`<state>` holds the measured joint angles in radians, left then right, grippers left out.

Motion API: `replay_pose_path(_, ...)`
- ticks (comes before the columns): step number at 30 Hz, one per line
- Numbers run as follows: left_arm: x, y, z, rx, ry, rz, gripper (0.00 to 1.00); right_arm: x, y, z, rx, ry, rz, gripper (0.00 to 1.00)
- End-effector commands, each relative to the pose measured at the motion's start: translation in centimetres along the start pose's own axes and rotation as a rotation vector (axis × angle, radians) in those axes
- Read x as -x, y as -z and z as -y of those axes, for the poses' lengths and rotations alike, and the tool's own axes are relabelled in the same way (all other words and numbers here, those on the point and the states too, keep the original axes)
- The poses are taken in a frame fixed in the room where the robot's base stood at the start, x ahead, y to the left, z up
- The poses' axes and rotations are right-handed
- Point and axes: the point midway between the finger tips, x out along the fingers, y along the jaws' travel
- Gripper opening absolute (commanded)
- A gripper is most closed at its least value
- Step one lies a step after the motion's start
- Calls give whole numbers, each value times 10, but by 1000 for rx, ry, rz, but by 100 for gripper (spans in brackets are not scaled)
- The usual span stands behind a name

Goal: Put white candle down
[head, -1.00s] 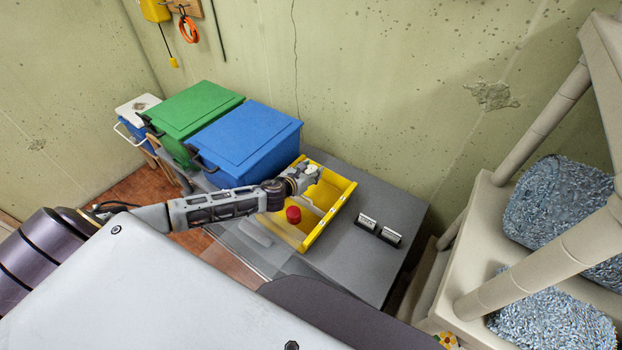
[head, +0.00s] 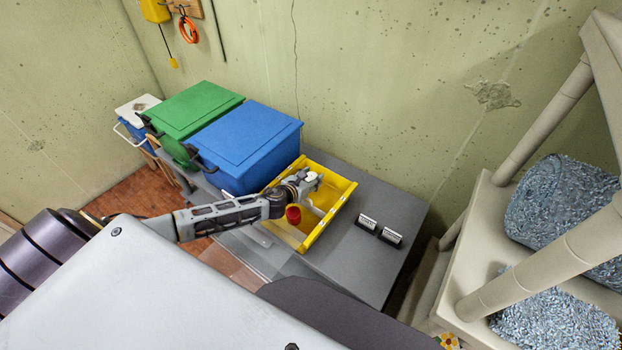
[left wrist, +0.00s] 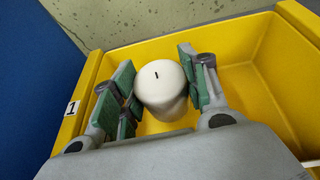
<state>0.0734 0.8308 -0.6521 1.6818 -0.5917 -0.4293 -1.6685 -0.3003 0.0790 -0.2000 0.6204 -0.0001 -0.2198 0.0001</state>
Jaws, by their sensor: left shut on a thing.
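The white candle (left wrist: 160,88) is upright, with a dark wick on its top, between the green-padded fingers of my left gripper (left wrist: 163,85). The fingers are shut on its sides. In the head view my left gripper (head: 311,184) is over the yellow bin (head: 331,218), and the candle's white top (head: 312,176) shows at its tip. The wrist view shows the bin's yellow walls (left wrist: 255,62) around the candle. The candle's lower end is hidden, so I cannot tell whether it touches the floor. My right gripper is not in view.
A red cylinder (head: 293,214) is at the bin's near part. A blue lidded box (head: 245,140) and a green one (head: 195,110) stand left of the bin. Two small black-and-white labelled things (head: 379,230) lie right of it on the grey table (head: 385,265).

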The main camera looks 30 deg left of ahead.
Motion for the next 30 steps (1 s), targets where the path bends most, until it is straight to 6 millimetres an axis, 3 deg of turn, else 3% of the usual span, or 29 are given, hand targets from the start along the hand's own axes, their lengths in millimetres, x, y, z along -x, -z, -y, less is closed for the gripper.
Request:
replay_pose_path(26, -4, 11, 0, 0, 0, 0, 18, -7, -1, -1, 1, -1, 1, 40)
replay_pose_path(27, -4, 11, 0, 0, 0, -1, 47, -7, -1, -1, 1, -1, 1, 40)
replay_pose_path(30, -4, 11, 0, 0, 0, -1, 60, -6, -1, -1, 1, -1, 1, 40)
